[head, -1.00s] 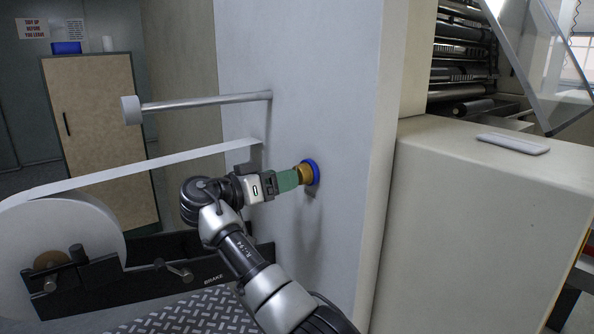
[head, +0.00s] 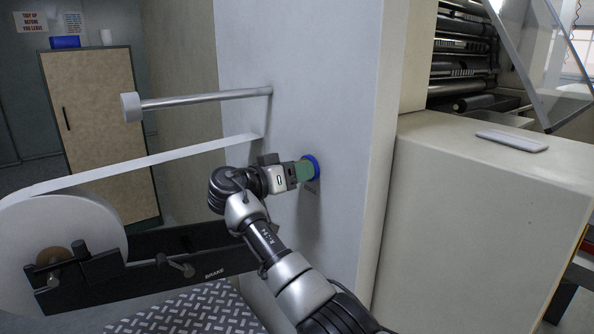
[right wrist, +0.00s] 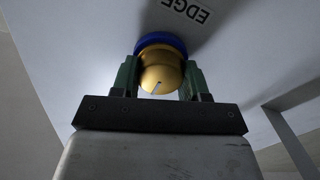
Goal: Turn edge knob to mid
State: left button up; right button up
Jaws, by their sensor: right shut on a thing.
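The edge knob is brass-coloured with a pale pointer line, and it sits on a blue ring on the grey machine panel. The knob (right wrist: 161,74) shows in the right wrist view between the green fingers, below the label "EDGE". In the head view the blue ring (head: 315,166) shows, while the brass part is hidden behind the fingers. My right gripper (head: 306,171) is shut on the knob, with one finger on each side; it also shows in the right wrist view (right wrist: 160,80). My left gripper is not in view.
A metal bar (head: 205,98) juts from the panel above my right arm. A white film web runs from the film roll (head: 60,240) to the panel, left of my gripper. A black brake bracket (head: 190,262) lies below. A cream cabinet (head: 480,210) stands right.

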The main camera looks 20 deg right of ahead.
jog(key=shift+n, duration=0.3)
jog(key=n+p, duration=0.2)
jog(key=n, duration=0.1)
jog(key=shift+r+n, duration=0.15)
jog(key=shift+n, duration=0.15)
jog(key=n+p, duration=0.3)
jog(key=n, duration=0.1)
jog(key=shift+w, duration=0.1)
jog(key=n+p, duration=0.4)
jog(key=n, duration=0.1)
jog(key=shift+a+n, duration=0.1)
jog(key=shift+n, duration=0.3)
jog(key=shift+f+n+p, duration=0.15)
jog(key=shift+n+p, duration=0.7)
jog(key=shift+n, duration=0.1)
jog(key=shift+f+n+p, duration=0.1)
jog(key=shift+n+p, duration=0.7)
jog(key=shift+n, duration=0.15)
jog(key=o, duration=0.9)
jog(key=shift+f, duration=0.1)
